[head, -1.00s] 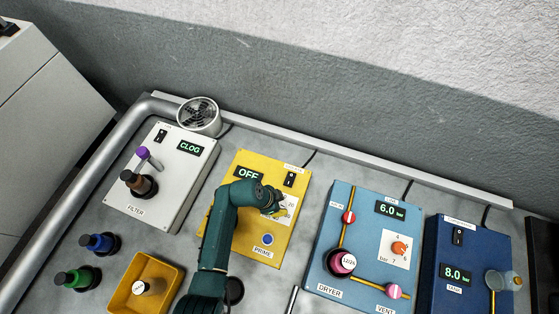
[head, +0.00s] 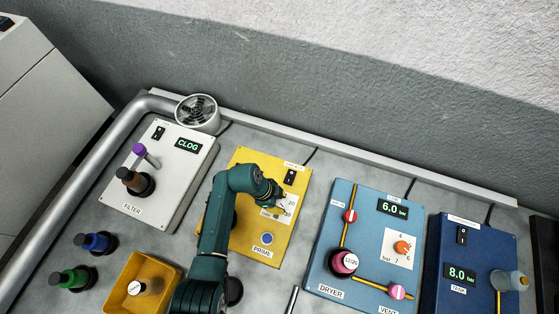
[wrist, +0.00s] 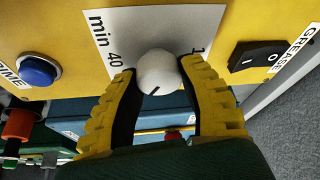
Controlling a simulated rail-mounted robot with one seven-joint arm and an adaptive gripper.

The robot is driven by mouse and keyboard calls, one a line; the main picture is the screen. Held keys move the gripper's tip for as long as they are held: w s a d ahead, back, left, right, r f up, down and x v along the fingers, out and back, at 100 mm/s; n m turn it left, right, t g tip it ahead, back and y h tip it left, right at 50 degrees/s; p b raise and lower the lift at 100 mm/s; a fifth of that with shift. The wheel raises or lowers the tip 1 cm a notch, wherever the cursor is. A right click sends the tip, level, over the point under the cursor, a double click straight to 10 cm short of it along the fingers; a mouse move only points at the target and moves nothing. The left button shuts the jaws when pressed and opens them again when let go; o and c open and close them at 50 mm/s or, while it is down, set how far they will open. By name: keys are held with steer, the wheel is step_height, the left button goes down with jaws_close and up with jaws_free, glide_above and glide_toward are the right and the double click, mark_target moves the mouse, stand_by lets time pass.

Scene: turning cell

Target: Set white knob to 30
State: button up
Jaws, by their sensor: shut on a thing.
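The white knob (wrist: 157,73) sits on a white dial plate (wrist: 145,29) on the yellow panel (head: 244,237). In the wrist view, the two yellow ribbed fingers of my gripper (wrist: 160,92) close on the knob from both sides. A short dark mark shows on the knob's near face; I cannot tell its exact setting. "min" and "40" are printed left of the knob, and a partly hidden number is at right. In the head view my gripper (head: 274,200) is over the dial plate and the knob is hidden.
A blue PRIME button (head: 267,238) and a black GREASE rocker switch (wrist: 258,56) flank the dial. The grey FILTER box (head: 193,171) stands left, the light blue DRYER panel (head: 372,220) right. A yellow bin (head: 165,268) is at front left.

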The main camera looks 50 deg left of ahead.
steer(key=shift+s+d+f, duration=0.1)
steer(key=shift+f, duration=0.1)
steer(key=o, duration=1.2)
steer(key=shift+c, duration=0.2)
steer(key=shift+r, duration=0.1)
steer(key=shift+r, duration=0.3)
steer(key=v, duration=1.1)
steer(key=shift+a+r, duration=0.15)
steer(key=shift+a, duration=0.1)
